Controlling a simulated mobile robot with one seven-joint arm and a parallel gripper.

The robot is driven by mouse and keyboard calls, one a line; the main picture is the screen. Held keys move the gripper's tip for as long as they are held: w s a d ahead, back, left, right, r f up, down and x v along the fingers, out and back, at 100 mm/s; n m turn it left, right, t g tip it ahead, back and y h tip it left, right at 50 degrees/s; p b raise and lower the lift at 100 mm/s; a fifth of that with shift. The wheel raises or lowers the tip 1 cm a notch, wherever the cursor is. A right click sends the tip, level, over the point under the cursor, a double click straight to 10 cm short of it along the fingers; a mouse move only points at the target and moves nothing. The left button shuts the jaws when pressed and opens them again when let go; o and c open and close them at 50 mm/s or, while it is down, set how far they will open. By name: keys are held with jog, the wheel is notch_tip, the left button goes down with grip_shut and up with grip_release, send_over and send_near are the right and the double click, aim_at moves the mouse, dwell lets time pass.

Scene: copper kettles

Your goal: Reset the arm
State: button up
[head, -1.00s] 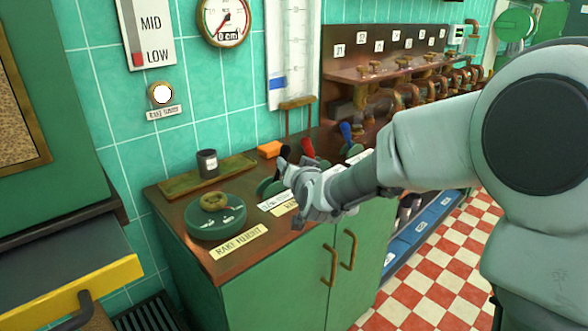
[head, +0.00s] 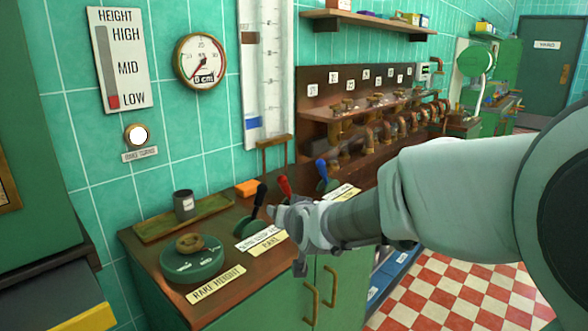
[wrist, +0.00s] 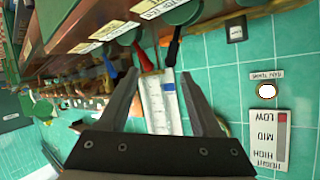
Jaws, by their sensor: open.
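My gripper (head: 285,222) reaches in from the right in the head view, above the front edge of the green cabinet. In the wrist view my gripper (wrist: 157,100) shows two dark fingers spread apart with nothing held between them. That view is upside down. A black-handled lever (head: 258,203), a red-handled lever (head: 284,187) and a blue-handled lever (head: 322,170) stand on the counter just behind my gripper. The red lever (wrist: 174,47) and the blue lever (wrist: 107,64) also show in the wrist view. My gripper hides part of the lever area in the head view.
A round green dial (head: 192,262) and a dark cup (head: 184,204) on a tray stand at the counter's left. An orange block (head: 247,188) lies behind the levers. Brown pipes and valves (head: 375,135) line the wall. The checkered floor (head: 435,290) at right is clear.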

jog(key=s+d+f+g+h, duration=0.1)
jog(key=s+d+g, duration=0.1)
jog(key=s+d, duration=0.6)
jog(key=s+d+g+h, duration=0.2)
jog(key=s+d+g, duration=0.1)
jog(key=s, duration=0.9)
jog(key=s+d+f+g+h, duration=0.1)
jog(key=s+d+g, duration=0.1)
jog(key=s+d, duration=0.6)
notch_tip(320, 180, up, 18)
jog(key=s+a+p, duration=0.2)
jog(key=p, duration=1.6)
jog(key=shift+c, duration=0.2)
jog(key=shift+c, duration=1)
jog(key=shift+a, duration=0.1)
jog(key=shift+a, duration=0.1)
